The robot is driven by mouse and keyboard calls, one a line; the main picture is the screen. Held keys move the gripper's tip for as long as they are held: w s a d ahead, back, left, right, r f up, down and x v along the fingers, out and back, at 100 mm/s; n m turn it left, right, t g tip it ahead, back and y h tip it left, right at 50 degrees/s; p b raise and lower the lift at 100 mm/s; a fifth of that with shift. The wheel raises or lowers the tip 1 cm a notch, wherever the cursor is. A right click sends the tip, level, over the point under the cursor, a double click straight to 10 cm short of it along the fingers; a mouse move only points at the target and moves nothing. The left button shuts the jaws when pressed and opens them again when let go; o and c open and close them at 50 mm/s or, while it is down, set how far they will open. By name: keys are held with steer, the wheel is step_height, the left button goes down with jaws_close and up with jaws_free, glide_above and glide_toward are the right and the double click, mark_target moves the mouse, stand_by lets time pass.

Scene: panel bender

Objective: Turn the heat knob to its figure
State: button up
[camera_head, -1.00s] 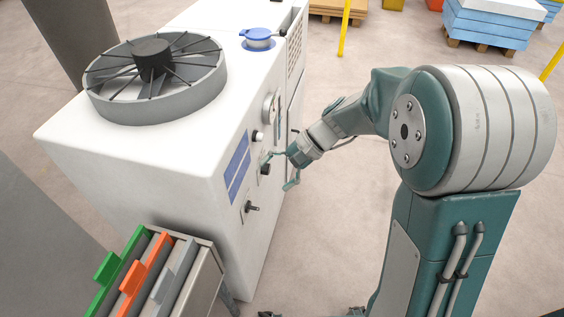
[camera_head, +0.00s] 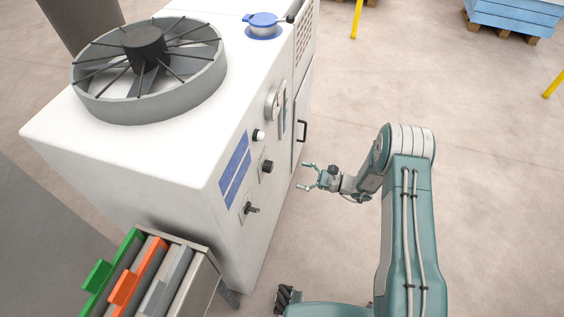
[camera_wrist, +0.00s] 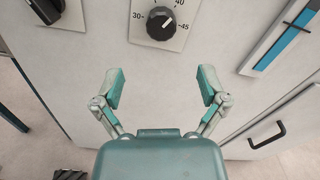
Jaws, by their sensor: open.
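The heat knob (camera_wrist: 160,23) is a round black dial with a white pointer line on a pale plate, in the upper middle of the wrist view. The figures 30, 40 and 45 show around it. The pointer slants up and right, between 40 and 45. In the head view the knob (camera_head: 267,166) sits on the white cabinet's front. My gripper (camera_wrist: 162,88) is open and empty, with both fingers apart below the knob. In the head view my gripper (camera_head: 305,176) stands off the panel to the right of the knob, touching nothing.
The white cabinet (camera_head: 130,150) has a fan on top. Its front carries a lever switch (camera_head: 250,208), a white button (camera_head: 258,135), a round gauge (camera_head: 273,101) and a dark door handle (camera_head: 301,131). A rack with coloured handles (camera_head: 205,262) stands lower left.

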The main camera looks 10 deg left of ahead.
mark_target(272, 168)
steer(key=a, duration=0.7)
steer(key=w+a, duration=0.1)
steer(key=a, duration=0.2)
steer(key=shift+a+f, duration=0.3)
steer(key=shift+a, duration=0.05)
steer(key=c, duration=1.1)
